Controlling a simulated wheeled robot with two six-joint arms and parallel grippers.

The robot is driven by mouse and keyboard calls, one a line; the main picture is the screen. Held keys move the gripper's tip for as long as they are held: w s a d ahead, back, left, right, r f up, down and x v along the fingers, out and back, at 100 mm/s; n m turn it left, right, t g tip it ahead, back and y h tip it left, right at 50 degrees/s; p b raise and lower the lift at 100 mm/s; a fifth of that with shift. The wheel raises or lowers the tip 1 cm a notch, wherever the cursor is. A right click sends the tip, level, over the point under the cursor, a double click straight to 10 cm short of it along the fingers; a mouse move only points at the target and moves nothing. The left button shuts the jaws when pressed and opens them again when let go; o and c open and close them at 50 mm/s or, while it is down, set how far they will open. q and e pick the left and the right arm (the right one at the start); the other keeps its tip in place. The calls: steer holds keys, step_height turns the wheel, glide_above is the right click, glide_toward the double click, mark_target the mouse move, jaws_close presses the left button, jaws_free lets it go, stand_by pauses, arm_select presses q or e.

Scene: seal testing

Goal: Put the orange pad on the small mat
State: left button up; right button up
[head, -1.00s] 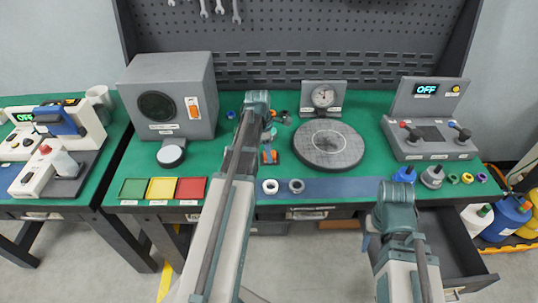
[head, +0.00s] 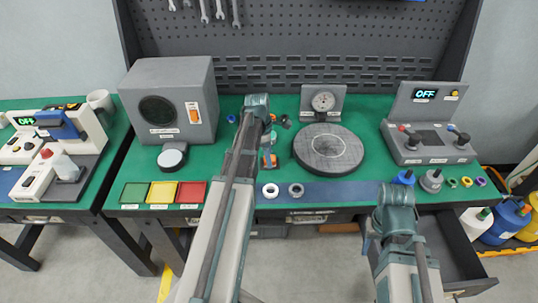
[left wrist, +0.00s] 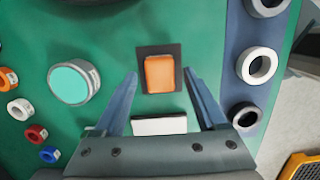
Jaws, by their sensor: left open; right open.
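The orange pad (left wrist: 160,73) lies over a dark square mat (left wrist: 141,82) on the green bench top. A white label (left wrist: 160,125) sits beside the mat. My left gripper (left wrist: 161,88) is open, with one blue finger on each side of the pad and gaps between. I cannot tell how far above the bench the fingertips are. In the head view my left arm partly hides the pad (head: 273,161) and left gripper (head: 268,149). My right gripper (head: 369,240) hangs at the bench's front edge, partly hidden by its arm; nothing shows in it.
A teal-topped disc (left wrist: 73,82) and several coloured rings lie beyond the mat. A white ring (head: 270,190) and grey ring (head: 296,190) sit on the blue front strip (head: 335,191). A round dark plate (head: 328,150) stands to the right. An open drawer (head: 450,255) juts out at right.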

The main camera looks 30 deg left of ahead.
arm_select(q)
step_height(320, 180, up, 11)
steer(key=a+p, duration=0.1)
steer(key=p, duration=0.9)
steer(key=shift+s+a+p, duration=0.2)
steer(key=shift+s+p, duration=0.1)
steer(key=shift+s, duration=0.15)
arm_select(e)
step_height(320, 180, up, 11)
steer(key=shift+r, duration=0.15)
arm_select(q)
steer(key=s+d+m+y, duration=0.1)
steer(key=s+d+m, duration=0.4)
steer(key=d+m, duration=0.4)
steer(key=s+d+m+y, duration=0.1)
steer(key=s+d+m, duration=0.4)
steer(key=d+m, duration=0.4)
steer(key=s+d+m+g, duration=0.1)
steer(key=s+d+m, duration=0.4)
steer(key=d+m, duration=0.5)
steer(key=d, duration=0.4)
steer(key=shift+s+y, duration=0.25)
steer(key=shift+y, duration=0.15)
steer(key=shift+d, duration=0.1)
arm_select(e)
steer(key=shift+c, duration=0.2)
